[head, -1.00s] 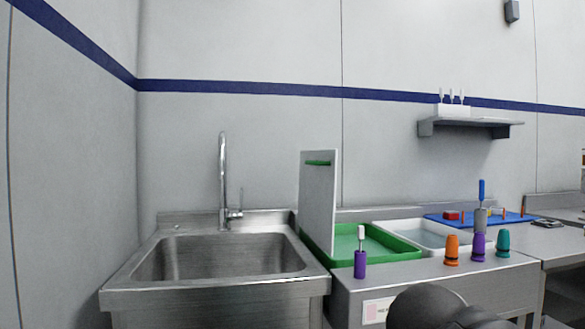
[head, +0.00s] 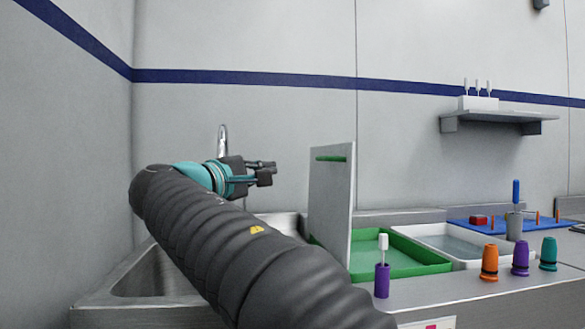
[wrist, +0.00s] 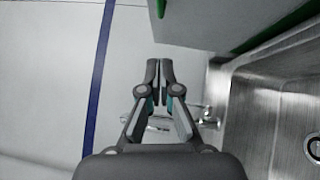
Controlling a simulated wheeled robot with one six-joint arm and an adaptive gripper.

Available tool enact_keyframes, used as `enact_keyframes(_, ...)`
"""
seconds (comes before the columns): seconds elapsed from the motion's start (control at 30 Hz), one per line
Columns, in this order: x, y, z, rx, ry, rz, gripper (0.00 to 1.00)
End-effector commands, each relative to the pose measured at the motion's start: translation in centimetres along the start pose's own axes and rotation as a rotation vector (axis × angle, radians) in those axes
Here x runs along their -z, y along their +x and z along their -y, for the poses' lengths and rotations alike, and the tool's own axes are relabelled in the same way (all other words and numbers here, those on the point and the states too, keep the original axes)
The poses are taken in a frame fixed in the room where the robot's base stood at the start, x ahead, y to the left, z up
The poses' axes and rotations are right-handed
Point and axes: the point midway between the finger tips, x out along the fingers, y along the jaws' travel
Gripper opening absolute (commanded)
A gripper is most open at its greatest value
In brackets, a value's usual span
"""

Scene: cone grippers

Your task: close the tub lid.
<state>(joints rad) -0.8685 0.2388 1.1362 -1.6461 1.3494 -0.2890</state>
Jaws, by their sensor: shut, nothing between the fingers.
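The tub is a green tray (head: 432,268) on the counter right of the sink, with a white tray beside it. Its lid (head: 331,200) is a grey-white panel standing upright at the tub's left side, with a green strip handle (head: 331,158) near its top. The lid's edge and green strip also show at the top right of the wrist view (wrist: 207,22). My gripper (head: 268,173) is over the sink, left of the lid and apart from it. In the wrist view its fingers (wrist: 158,70) are together and empty.
The steel sink (head: 150,283) with a tap (head: 222,142) lies below and behind my arm. A purple holder with a white tool (head: 382,280) stands at the tub's front. Orange (head: 489,262), purple (head: 521,257) and teal (head: 548,254) cone grippers stand to the right.

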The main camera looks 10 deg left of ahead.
Motion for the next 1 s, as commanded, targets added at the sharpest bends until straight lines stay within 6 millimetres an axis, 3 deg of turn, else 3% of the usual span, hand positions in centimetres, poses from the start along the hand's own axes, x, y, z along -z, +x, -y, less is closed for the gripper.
enact_keyframes(0.53, -0.1, 9.6, 0.0, 0.002, -0.001, 0.003, 0.0)
enact_keyframes(0.7, -2.0, 11.2, 0.1, 0.002, 0.0, 0.003, 0.0)
enact_keyframes(1.0, -3.0, 12.3, 0.1, 0.003, 0.0, 0.0, 0.0)
